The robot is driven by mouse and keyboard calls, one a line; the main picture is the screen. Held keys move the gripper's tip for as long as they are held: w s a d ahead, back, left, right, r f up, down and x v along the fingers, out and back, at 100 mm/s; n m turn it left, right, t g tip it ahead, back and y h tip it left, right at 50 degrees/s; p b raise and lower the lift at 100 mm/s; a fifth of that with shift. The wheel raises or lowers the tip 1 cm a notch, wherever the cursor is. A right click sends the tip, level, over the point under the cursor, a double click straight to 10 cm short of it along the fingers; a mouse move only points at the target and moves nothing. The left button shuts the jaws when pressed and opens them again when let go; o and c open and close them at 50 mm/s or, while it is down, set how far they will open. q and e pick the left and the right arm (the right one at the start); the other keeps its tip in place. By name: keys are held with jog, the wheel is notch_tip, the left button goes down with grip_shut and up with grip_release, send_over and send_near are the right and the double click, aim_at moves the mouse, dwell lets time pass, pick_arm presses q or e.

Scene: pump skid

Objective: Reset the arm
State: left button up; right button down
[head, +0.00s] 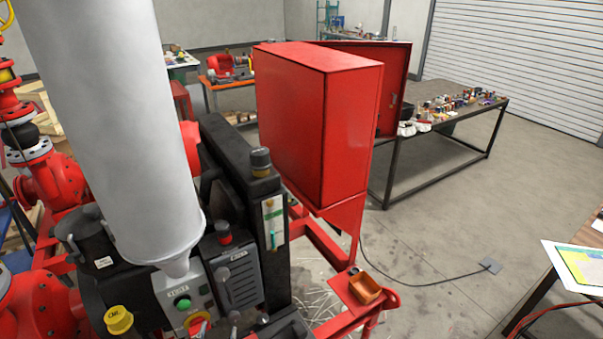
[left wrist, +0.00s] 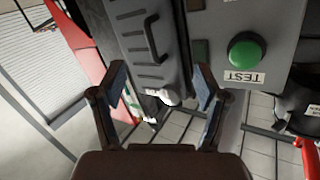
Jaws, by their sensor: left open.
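My left arm (head: 120,120) reaches down from the top left of the head view and ends just above the control panel; it hides my left gripper there. In the left wrist view my left gripper (left wrist: 161,88) is open, with a finger on each side and nothing between them. Beyond the fingers are a dark ribbed box with a black handle (left wrist: 152,38) and the grey panel with a green button (left wrist: 247,52) labelled TEST. The green button also shows in the head view (head: 182,303). My right gripper is in neither view.
A red cabinet (head: 315,120) with its door open stands right of the pump skid. A yellow cap (head: 118,320), a red knob (head: 223,232) and an orange bin (head: 365,287) are close by. A long table (head: 440,135) holds small items. Open floor lies at right.

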pick_arm(q)
jog(key=s+d+f+g, duration=0.1)
jog(key=s+f+g, duration=0.35)
jog(key=s, duration=0.35)
jog(key=s+f+n+g, duration=0.1)
jog(key=s+f+g, duration=0.35)
jog(key=s, duration=0.35)
jog(key=s+d+f+g, duration=0.1)
jog(key=s+f+g, duration=0.3)
jog(key=s+f, duration=0.3)
notch_tip(320, 180, down, 25)
jog(key=s+g+b, duration=0.1)
jog(key=s+b, duration=0.1)
jog(key=s+a+f+g+b, duration=0.1)
jog(key=s+a+f, duration=0.2)
jog(key=s+f, duration=1.5)
jog(key=shift+h+b, duration=0.3)
jog(key=shift+s+a, duration=0.1)
